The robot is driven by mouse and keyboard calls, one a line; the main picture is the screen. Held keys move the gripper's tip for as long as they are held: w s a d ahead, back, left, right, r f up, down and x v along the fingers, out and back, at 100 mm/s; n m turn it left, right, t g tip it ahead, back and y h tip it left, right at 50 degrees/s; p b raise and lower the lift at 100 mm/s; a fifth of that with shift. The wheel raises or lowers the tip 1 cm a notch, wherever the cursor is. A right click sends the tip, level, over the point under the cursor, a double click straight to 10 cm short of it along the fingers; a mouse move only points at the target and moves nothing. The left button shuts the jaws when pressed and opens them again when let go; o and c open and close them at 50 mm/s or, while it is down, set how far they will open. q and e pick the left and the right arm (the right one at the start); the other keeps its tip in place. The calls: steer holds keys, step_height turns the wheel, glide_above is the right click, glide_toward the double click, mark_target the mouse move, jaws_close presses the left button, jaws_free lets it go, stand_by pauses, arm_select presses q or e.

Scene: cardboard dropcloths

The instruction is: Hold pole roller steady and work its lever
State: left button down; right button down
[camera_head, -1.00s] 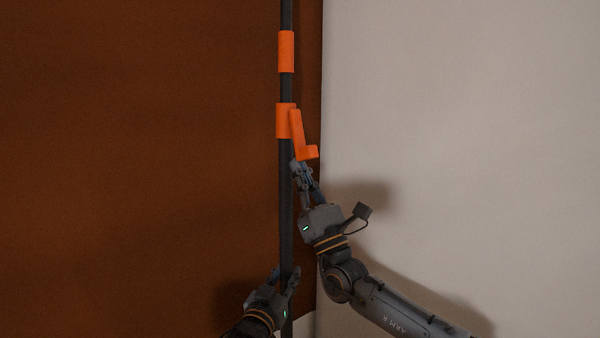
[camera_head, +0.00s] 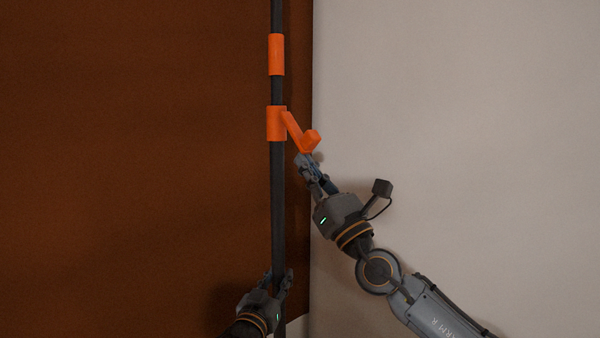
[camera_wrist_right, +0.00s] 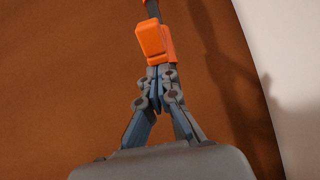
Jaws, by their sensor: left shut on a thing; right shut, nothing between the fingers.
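The pole roller (camera_head: 278,190) is a dark upright pole with an orange sleeve (camera_head: 276,54) higher up and an orange collar (camera_head: 274,124) below it. An orange lever (camera_head: 296,128) hangs from the collar, slanting down to the right and ending in a block-shaped tip. My left gripper (camera_head: 282,284) is shut on the pole low down. My right gripper (camera_head: 304,160) is shut and empty, its fingertips at the underside of the lever's tip. In the right wrist view the lever tip (camera_wrist_right: 154,42) is right at the closed fingertips (camera_wrist_right: 160,70); exact contact is hard to tell.
A brown panel (camera_head: 130,150) is behind the pole on the left. A pale wall (camera_head: 460,120) fills the right side. The space right of the lever is clear apart from my right arm.

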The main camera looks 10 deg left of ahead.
mark_target(312, 145)
steer(key=d+r, duration=0.1)
steer(key=s+d+r, duration=0.1)
steer(key=r, duration=0.1)
steer(key=shift+s+r, duration=0.1)
steer(key=s+d, duration=0.6)
steer(key=d, duration=0.2)
steer(key=shift+r, duration=0.45)
